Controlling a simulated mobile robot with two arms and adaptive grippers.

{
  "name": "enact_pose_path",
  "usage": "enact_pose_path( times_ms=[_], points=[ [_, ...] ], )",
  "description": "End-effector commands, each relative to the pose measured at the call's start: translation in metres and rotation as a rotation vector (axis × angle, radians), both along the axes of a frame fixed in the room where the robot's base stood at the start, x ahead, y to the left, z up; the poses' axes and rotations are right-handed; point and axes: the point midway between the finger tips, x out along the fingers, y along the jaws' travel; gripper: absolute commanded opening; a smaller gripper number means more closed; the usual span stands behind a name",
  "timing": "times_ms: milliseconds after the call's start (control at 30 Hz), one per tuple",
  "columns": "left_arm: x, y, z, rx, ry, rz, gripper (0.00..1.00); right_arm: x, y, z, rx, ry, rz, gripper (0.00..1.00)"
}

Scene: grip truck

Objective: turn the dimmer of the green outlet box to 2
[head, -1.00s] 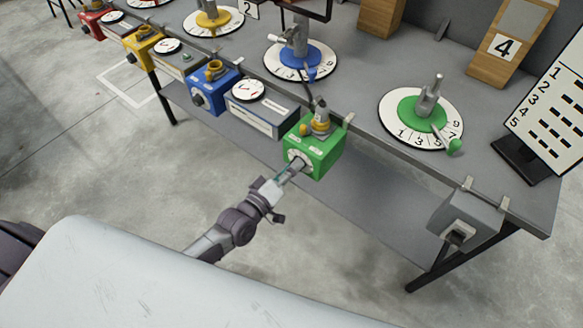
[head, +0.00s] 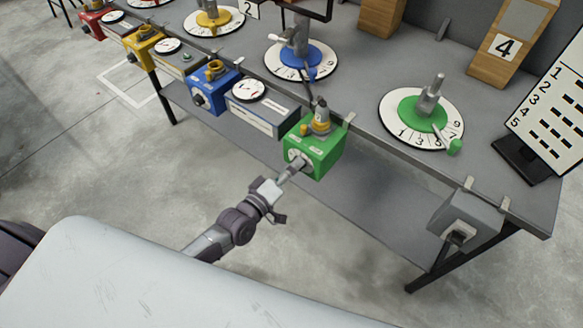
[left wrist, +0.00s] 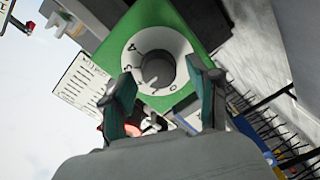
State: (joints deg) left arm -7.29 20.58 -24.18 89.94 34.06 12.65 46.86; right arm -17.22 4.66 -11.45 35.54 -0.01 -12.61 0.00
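The green outlet box (head: 322,160) hangs on the front edge of the workbench, with a yellow-based plug or connector on top. Its front has a white dimmer dial with a grey round knob, seen close in the left wrist view (left wrist: 157,72). Numbers, including a 4 and a 0, show around the knob; its exact setting cannot be told. My left gripper (head: 292,170) is at the dial. In the left wrist view its fingers (left wrist: 161,75) are apart, one on each side of the knob, with gaps visible. My right gripper is not in view.
A grey box (head: 262,118) with a gauge and a blue outlet box (head: 212,95) hang farther left. A grey switch box (head: 465,222) hangs at the right end. A green turntable (head: 421,112) stands on the bench. Open floor lies before the bench.

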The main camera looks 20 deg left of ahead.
Motion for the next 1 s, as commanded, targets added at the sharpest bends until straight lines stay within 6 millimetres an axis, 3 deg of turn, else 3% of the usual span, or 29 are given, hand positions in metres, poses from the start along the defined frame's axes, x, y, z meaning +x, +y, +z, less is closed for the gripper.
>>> enact_pose_path(
  times_ms=[367,800,1000],
  points=[
    [-0.007,0.003,0.0,0.001,-0.001,0.001,0.63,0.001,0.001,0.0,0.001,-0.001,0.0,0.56],
    [-0.088,0.031,0.004,0.002,0.002,-0.001,0.63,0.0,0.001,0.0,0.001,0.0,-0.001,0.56],
    [-0.109,0.039,0.005,0.0,0.001,0.0,0.63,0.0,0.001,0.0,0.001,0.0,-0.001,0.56]
  ],
)
